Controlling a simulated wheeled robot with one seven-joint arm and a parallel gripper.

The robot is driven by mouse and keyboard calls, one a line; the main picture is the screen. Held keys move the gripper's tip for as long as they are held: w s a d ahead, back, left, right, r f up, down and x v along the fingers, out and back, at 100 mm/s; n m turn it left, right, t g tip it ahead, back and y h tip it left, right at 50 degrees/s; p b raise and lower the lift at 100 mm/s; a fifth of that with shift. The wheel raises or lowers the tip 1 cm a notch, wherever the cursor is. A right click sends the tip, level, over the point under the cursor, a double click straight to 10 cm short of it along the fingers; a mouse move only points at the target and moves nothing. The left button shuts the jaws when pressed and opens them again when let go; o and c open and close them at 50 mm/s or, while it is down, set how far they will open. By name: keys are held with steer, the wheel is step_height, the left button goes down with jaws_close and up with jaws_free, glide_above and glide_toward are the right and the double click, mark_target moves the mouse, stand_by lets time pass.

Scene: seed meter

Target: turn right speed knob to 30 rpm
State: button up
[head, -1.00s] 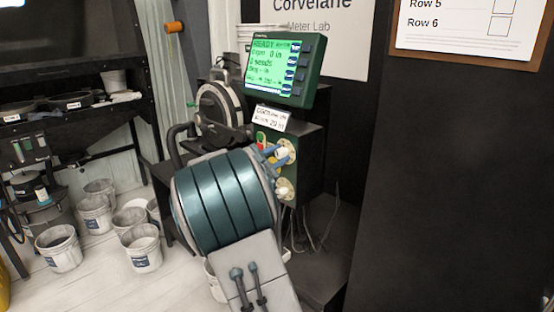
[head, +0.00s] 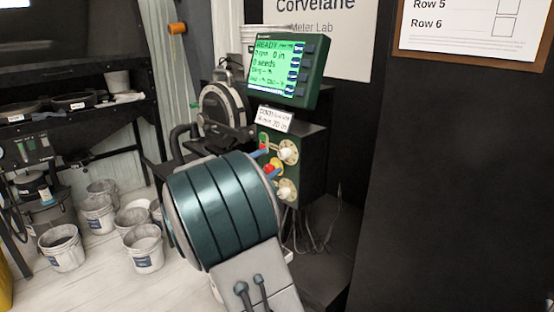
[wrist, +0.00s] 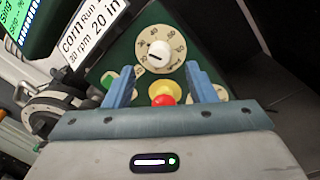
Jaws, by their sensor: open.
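A cream dial with a white knob (wrist: 159,53) sits on the green panel in the wrist view, ahead of my fingertips; the numbers around it are only partly legible. The head view shows an upper dial knob (head: 287,151) and a lower dial knob (head: 286,190); labels telling which is the right speed knob cannot be read. My gripper (wrist: 165,69) is open, its blue fingers apart and nothing between them touching. In the head view my gripper (head: 266,162) is just left of the dials. Another dial (wrist: 216,93) is partly hidden behind the right finger.
A red button on a yellow base (wrist: 163,95) lies low between the fingers in the wrist view. A green display (head: 280,68) reading READY and a corn run card (head: 274,118) stand above the panel. Cables hang below. White buckets (head: 143,247) stand on the floor left.

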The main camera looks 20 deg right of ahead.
steer(key=v, duration=0.8)
steer(key=shift+a, duration=0.15)
steer(key=shift+s, duration=0.1)
